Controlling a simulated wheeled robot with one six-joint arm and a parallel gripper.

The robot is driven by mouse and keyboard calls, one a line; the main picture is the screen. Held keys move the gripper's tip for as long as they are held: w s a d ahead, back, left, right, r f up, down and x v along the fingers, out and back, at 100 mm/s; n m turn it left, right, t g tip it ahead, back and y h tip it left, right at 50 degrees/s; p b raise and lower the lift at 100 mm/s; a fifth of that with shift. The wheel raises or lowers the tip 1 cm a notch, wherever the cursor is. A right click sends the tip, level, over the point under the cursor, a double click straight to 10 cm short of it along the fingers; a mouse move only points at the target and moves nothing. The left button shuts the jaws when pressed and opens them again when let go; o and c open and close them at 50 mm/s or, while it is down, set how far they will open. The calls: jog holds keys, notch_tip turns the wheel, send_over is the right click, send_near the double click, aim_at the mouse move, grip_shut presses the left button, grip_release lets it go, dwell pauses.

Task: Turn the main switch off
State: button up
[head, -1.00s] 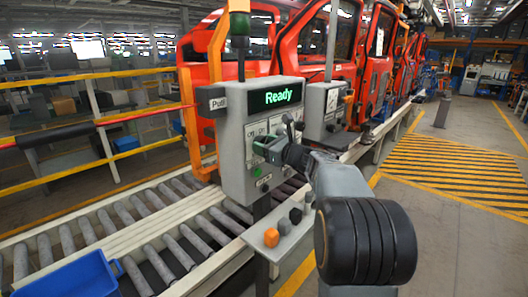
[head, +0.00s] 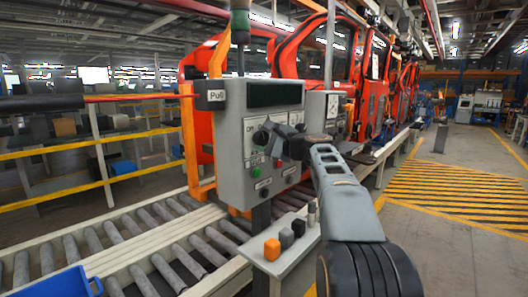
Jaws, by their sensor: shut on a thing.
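The grey control box (head: 232,160) stands above the roller line, with a dark, blank display (head: 274,94) at its top. The main switch (head: 262,136) is a black rotary knob on a white plate marked with small lettering, on the upper front of the box. My gripper (head: 272,138) reaches in from the right and is shut on the switch knob. The gripper and wrist hide part of the knob and the right part of the panel, so its exact angle is hard to read.
A green button (head: 255,171) sits lower on the box. A small shelf (head: 262,262) below holds an orange block (head: 272,249) and dark and grey pieces. A blue bin (head: 62,285) is at lower left. Red car doors (head: 345,75) hang behind. The striped floor at right is clear.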

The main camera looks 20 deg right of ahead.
jog(key=n+b, duration=0.3)
jog(key=n, duration=0.2)
jog(key=shift+n+b, duration=0.3)
jog(key=shift+b, duration=0.05)
dwell(0.5)
jog(key=o, duration=0.9)
jog(key=b+v, duration=0.2)
jog(key=v, duration=1.1)
jog(key=shift+s+d, duration=0.2)
jog(key=shift+s, duration=0.2)
